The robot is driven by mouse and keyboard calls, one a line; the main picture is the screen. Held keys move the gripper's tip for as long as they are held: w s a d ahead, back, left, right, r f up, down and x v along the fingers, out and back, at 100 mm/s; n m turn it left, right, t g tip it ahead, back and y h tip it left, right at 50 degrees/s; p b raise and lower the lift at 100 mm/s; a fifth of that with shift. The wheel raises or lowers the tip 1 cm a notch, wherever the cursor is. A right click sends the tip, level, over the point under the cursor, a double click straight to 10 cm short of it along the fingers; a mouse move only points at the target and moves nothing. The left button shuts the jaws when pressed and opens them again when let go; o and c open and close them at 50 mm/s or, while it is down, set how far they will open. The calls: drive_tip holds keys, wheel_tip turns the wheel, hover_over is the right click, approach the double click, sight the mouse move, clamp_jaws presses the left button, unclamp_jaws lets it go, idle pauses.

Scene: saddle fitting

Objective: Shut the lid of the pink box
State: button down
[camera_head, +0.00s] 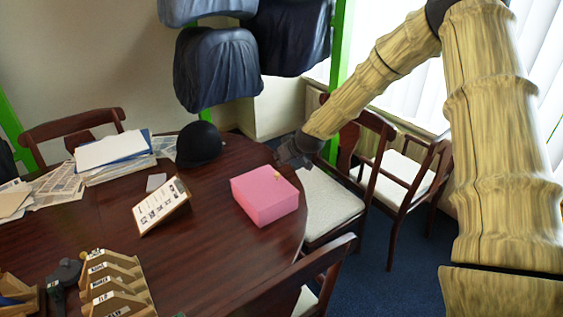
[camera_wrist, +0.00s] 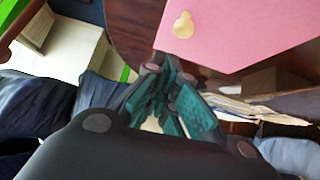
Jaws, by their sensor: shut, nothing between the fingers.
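The pink box (camera_head: 264,201) stands on the right part of the dark round table. Its lid looks flat on top, with no gap that I can make out, and a small gold knob (camera_head: 277,175) sits near its far edge. In the wrist view the pink lid (camera_wrist: 240,35) fills the upper right, and the gold knob (camera_wrist: 183,25) shows just beyond my fingertips. My gripper (camera_head: 284,163) is beside the far right edge of the box, its fingers (camera_wrist: 167,72) shut and empty. I cannot tell whether they touch the box.
A clipboard stand (camera_head: 161,206) is left of the box, and a black helmet (camera_head: 199,144) is behind it. Papers (camera_head: 112,152) lie at the back left. Wooden holders (camera_head: 110,282) stand at the front left. Chairs (camera_head: 333,203) crowd the table's right edge.

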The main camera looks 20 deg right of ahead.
drive_tip(key=b+v, duration=0.2)
drive_tip(key=v, duration=0.8)
drive_tip(key=shift+d+r, duration=0.25)
drive_tip(key=shift+d, duration=0.15)
